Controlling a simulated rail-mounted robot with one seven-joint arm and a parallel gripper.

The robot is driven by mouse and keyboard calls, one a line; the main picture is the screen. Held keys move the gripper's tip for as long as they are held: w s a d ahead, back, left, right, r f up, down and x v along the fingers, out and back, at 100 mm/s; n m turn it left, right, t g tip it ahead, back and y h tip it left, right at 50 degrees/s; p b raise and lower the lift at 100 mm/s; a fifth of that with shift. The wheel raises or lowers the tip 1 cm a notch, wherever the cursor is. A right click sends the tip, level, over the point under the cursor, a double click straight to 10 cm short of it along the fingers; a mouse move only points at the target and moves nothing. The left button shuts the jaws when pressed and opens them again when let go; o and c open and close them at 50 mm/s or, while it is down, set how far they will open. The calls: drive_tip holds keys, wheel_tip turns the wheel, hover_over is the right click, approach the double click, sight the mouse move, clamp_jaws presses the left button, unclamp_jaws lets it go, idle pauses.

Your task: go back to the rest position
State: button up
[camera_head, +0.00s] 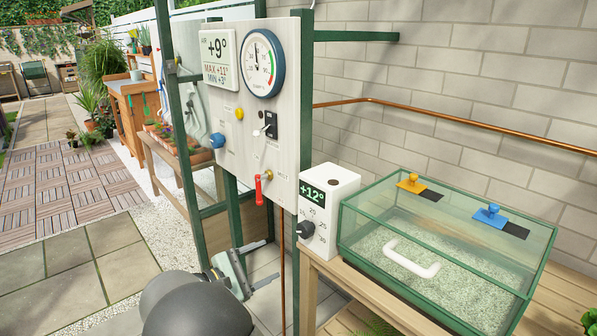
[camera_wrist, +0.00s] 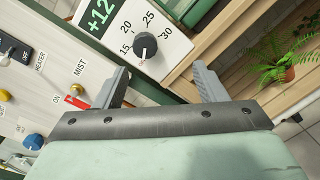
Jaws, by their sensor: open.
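My gripper (camera_head: 263,263) is open and empty. In the head view it hangs in front of and below the control panel, left of the thermostat box. In the wrist view its two grey fingers (camera_wrist: 160,80) are spread apart with nothing between them. Beyond them are the white thermostat box (camera_wrist: 165,22) with its dark dial (camera_wrist: 145,46), and the wooden bench. The fingers appear apart from the dial, box and panel. No separate rest mark or cradle shows in either view.
The control panel (camera_head: 225,160) carries displays, switches and a red-handled valve (camera_head: 259,188). A glass-sided propagator (camera_head: 365,215) with a white handle stands on the bench to the right. A potted fern (camera_wrist: 285,68) is beneath the bench. Open paving (camera_head: 65,265) lies left.

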drive_tip(key=s+d+r+m+g+y+p, duration=0.2)
drive_tip(key=s+d+m+g, duration=0.25)
drive_tip(key=d, duration=0.65)
drive_tip(key=s+d+r+m+g+y+p, duration=0.2)
drive_tip(key=s+d+m+g, duration=0.3)
drive_tip(key=d, duration=0.6)
drive_tip(key=s+d+r+m+g+y+p, duration=0.1)
drive_tip(key=s+m+y, duration=0.3)
drive_tip(key=s, duration=0.5)
drive_tip(key=s+d+r+m+y+p, duration=0.2)
drive_tip(key=s+y, duration=0.3)
drive_tip(key=s, duration=0.4)
drive_tip(key=shift+s+d+r+m+g+p, duration=0.2)
drive_tip(key=shift+d+m+g+p, duration=0.25)
drive_tip(key=shift+d+m, duration=0.45)
